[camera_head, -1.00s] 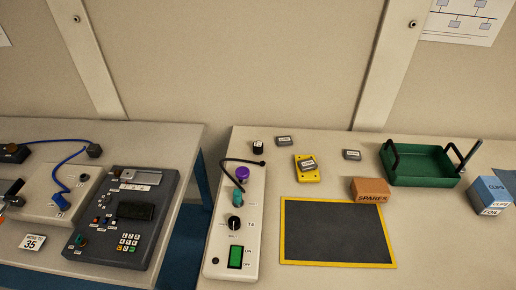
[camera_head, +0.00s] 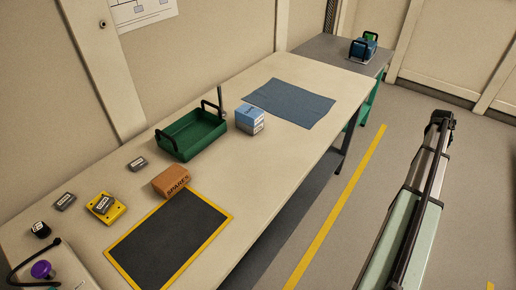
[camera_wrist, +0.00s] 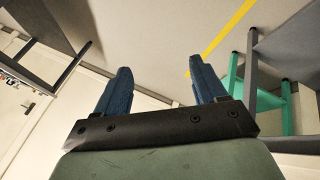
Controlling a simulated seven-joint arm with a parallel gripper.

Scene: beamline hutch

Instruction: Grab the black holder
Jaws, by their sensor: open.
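A small black piece with a white-marked top (camera_head: 41,229) stands at the left end of the bench in the head view, beside the panel with the purple knob. It is the blackest small item there; I cannot tell for sure that it is the holder. Grey labelled blocks lie near it: one behind (camera_head: 65,201), one on a yellow plate (camera_head: 103,205), one farther right (camera_head: 137,163). My gripper (camera_wrist: 160,66) shows in the wrist view with its two blue fingers apart and nothing between them. It points over the floor, away from these pieces.
The bench (camera_head: 258,84) also holds a green tray (camera_head: 191,139) with black handles, a brown SPARES box (camera_head: 171,181), a blue-and-white box (camera_head: 250,118), a blue cloth (camera_head: 290,102) and a yellow-edged dark mat (camera_head: 168,243). A grey table stands beyond. Floor at right is open.

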